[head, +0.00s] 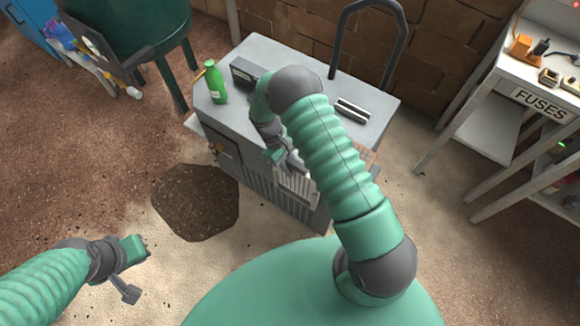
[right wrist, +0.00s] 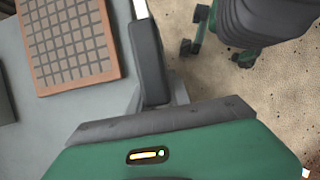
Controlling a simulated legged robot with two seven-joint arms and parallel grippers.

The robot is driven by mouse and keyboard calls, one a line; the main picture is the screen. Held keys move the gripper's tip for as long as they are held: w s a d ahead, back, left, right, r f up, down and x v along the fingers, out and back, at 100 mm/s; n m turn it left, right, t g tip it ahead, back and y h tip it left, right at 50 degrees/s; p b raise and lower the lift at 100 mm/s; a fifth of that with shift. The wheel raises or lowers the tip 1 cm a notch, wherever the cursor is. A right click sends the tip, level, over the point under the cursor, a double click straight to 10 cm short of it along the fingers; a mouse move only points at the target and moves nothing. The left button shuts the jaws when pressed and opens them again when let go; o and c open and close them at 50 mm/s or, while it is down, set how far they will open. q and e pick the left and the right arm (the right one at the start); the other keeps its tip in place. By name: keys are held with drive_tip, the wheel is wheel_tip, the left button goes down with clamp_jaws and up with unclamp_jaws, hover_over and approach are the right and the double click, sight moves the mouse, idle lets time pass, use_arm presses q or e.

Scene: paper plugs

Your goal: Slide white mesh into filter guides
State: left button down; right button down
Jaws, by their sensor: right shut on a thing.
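My right gripper (head: 287,163) is at the front edge of the grey machine (head: 236,150), beside its slatted front. In the right wrist view only a thin white strip (right wrist: 140,8) shows beside the dark finger (right wrist: 150,60). I cannot tell whether the mesh sits in the guides, which I cannot make out. My left gripper (head: 130,272) is open and empty over the sandy floor at the lower left.
An orange-framed grid filter (right wrist: 70,40) lies on the machine's top. A green bottle (head: 216,83) stands at its back left. A dark soil patch (head: 197,202) lies left of the machine. The FUSES shelf (head: 541,104) stands at the right.

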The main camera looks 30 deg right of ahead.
sight(291, 160)
idle(0.3)
drive_tip(key=c, duration=1.1)
unclamp_jaws()
drive_tip(key=shift+r, duration=0.1)
drive_tip(key=shift+w+r+p, duration=0.1)
drive_tip(key=shift+r+p, duration=0.1)
drive_tip(key=shift+p, duration=0.2)
drive_tip(key=shift+d+r+p, duration=0.15)
drive_tip(key=shift+r+p, duration=0.6)
drive_tip(key=shift+r, duration=0.15)
drive_tip(key=shift+r+p, duration=1.25)
drive_tip(key=shift+r, duration=0.4)
